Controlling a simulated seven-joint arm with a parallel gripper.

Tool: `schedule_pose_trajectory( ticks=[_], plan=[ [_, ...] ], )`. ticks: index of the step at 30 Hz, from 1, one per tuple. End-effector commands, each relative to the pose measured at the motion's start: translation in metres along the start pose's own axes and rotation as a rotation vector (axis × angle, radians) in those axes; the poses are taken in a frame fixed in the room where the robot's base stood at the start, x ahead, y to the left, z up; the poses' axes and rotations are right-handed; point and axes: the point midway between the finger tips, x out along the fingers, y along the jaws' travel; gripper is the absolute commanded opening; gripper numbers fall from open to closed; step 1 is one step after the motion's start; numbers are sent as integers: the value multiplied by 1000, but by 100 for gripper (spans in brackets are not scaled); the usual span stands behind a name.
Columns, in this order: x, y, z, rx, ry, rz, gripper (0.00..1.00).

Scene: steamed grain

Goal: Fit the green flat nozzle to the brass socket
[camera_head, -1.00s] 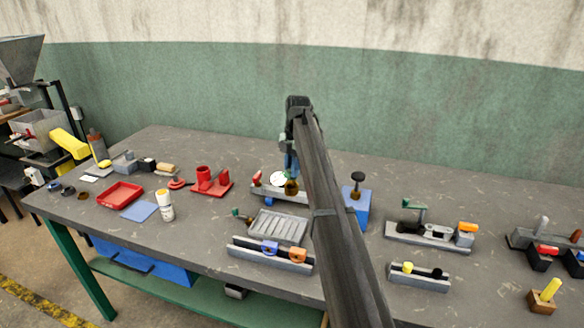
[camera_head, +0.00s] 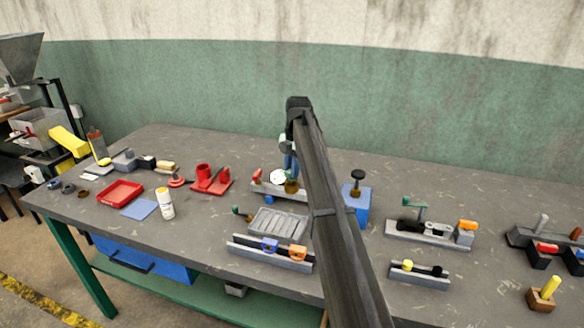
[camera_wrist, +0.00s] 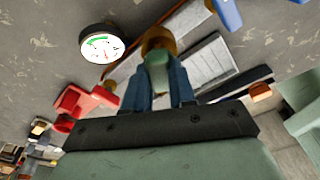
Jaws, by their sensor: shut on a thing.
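My gripper (camera_wrist: 160,85) is shut on the green flat nozzle (camera_wrist: 158,72), which shows between the two blue fingers in the wrist view. The brass socket (camera_wrist: 158,41) lies just beyond the nozzle's end, in line with it. Whether the nozzle touches or enters the socket I cannot tell. In the head view the blue fingers of my gripper (camera_head: 290,165) point down directly above the brass socket (camera_head: 292,187), which stands on a grey fixture. The nozzle is not distinguishable there, and my arm covers the fixture's right side.
A round white gauge (camera_wrist: 100,44) and a red part (camera_wrist: 72,104) stand close beside the socket. A grey ribbed tray (camera_head: 280,225) lies in front, with a blue block (camera_head: 357,205) to the right. Red stands (camera_head: 212,182) are to the left. The bench behind is clear.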

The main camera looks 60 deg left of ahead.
Motion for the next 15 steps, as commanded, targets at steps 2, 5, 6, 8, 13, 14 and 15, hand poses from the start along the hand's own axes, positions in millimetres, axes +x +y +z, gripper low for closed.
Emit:
schedule_pose_trajectory(
  ticks=[2, 5, 6, 8, 13, 14, 15],
  plan=[
    [1, 0, 0, 0, 0, 0, 0],
    [2, 0, 0, 0, 0, 0, 0],
    [3, 0, 0, 0, 0, 0, 0],
    [3, 0, 0, 0, 0, 0, 0],
    [5, 0, 1, 0, 0, 0, 0],
    [6, 0, 1, 0, 0, 0, 0],
    [6, 0, 1, 0, 0, 0, 0]
  ],
)
